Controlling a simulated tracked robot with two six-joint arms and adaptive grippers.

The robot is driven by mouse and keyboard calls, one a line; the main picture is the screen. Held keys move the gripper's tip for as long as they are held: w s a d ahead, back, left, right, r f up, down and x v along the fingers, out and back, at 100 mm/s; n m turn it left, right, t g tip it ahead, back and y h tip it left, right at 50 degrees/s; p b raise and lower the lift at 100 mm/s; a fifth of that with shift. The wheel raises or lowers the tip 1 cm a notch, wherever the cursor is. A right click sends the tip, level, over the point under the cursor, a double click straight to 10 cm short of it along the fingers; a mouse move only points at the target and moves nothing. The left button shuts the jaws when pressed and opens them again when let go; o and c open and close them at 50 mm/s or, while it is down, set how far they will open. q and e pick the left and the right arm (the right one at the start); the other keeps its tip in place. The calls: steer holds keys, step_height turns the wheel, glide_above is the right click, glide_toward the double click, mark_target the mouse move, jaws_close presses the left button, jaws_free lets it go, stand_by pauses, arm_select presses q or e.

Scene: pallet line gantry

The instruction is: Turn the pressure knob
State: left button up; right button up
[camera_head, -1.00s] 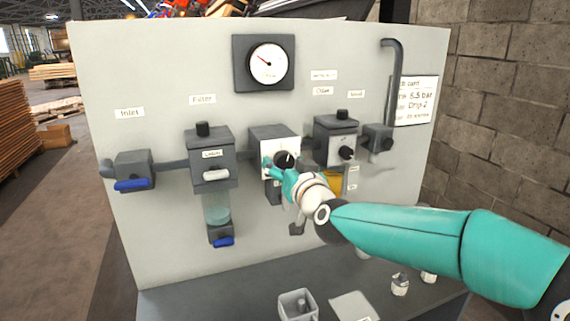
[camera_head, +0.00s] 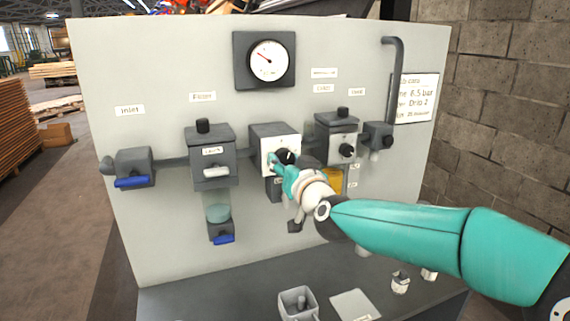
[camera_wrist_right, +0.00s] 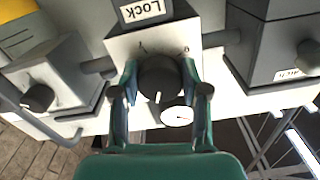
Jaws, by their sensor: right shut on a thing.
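The black pressure knob (camera_head: 284,157) sits on the pale front face of the middle grey unit on the panel. In the right wrist view the knob (camera_wrist_right: 160,80) has a white pointer mark, with a small white gauge dial (camera_wrist_right: 177,116) in front of it. My right gripper (camera_head: 279,165) comes from the lower right and is shut on the knob, with one teal finger on each side of it in the right wrist view (camera_wrist_right: 160,88). The panel gauge (camera_head: 269,61) above has a red needle pointing up and left. My left gripper is not in view.
The filter unit (camera_head: 210,160) stands left of the knob's unit and another knobbed unit (camera_head: 337,140) stands close on its right. The inlet valve (camera_head: 133,168) has a blue handle. A small open grey box (camera_head: 297,303) stands on the bench below.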

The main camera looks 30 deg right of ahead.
steer(key=m+b, duration=0.3)
steer(key=m, duration=0.2)
steer(key=shift+f, duration=0.1)
steer(key=m+b, duration=0.2)
steer(key=m, duration=0.4)
steer(key=shift+a, duration=0.15)
steer(key=m+b, duration=0.2)
steer(key=m, duration=0.4)
steer(key=shift+m, duration=0.4)
steer(key=m+b, duration=0.2)
steer(key=m, duration=0.3)
steer(key=shift+w, duration=0.1)
steer(key=shift+m, duration=0.4)
steer(key=o, duration=1.1)
steer(key=shift+o, duration=0.2)
steer(key=shift+r, duration=0.2)
